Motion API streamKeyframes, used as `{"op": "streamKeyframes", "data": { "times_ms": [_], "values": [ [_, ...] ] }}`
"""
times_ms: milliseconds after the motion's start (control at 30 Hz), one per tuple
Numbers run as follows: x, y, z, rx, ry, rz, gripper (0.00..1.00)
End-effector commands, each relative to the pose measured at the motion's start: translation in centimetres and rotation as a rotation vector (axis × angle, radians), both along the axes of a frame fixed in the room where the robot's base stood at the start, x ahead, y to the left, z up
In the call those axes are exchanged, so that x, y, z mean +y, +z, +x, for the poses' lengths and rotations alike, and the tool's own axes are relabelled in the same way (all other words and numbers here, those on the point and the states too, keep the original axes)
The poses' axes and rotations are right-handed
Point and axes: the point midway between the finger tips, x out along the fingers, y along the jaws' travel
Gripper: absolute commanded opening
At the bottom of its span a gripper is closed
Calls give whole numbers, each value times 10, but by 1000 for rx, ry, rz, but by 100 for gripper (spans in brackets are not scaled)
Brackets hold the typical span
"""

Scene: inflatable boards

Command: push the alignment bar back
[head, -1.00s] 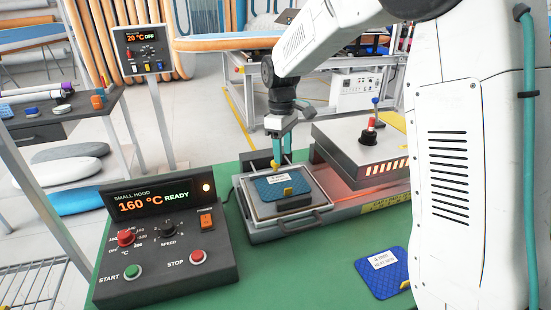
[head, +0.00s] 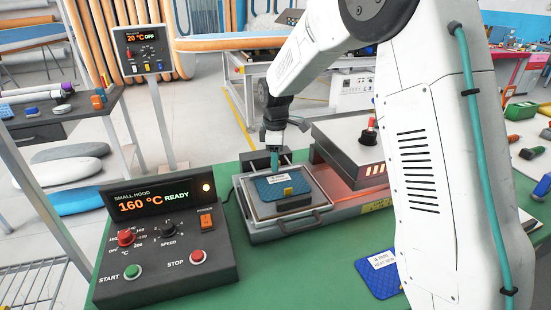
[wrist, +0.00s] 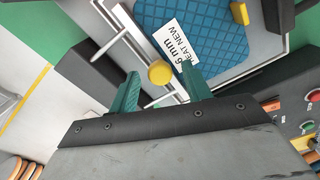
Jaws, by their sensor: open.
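My gripper (head: 275,162) is over the back edge of the metal tray (head: 262,234), pointing down. In the wrist view its green fingers (wrist: 162,86) are apart, with a yellow round knob (wrist: 160,73) seen between or beyond them. Thin pale rods (wrist: 110,44) show near the knob; I cannot tell which part is the alignment bar, nor whether a finger touches anything. A blue quilted pad (head: 268,190) with a white label and a yellow tab (head: 288,191) lies on the tray.
The heater hood (head: 345,140), glowing orange below, stands right of the tray. The control box (head: 165,245) reading 160 °C READY stands at front left.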

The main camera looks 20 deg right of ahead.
Motion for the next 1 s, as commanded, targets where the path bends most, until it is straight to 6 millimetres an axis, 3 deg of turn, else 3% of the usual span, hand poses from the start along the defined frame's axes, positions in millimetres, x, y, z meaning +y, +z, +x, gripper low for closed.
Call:
{"op": "streamKeyframes", "data": {
  "times_ms": [267, 433, 567, 800, 1000],
  "values": [
    [0, -2, 0, -1, 0, 0, 49],
    [0, -2, 0, -1, 0, 0, 2],
    [0, -1, 2, -1, -1, 1, 0],
    [0, -2, 40, -3, 0, 0, 0],
    [0, 0, 52, -4, 0, 0, 0]
  ]
}}
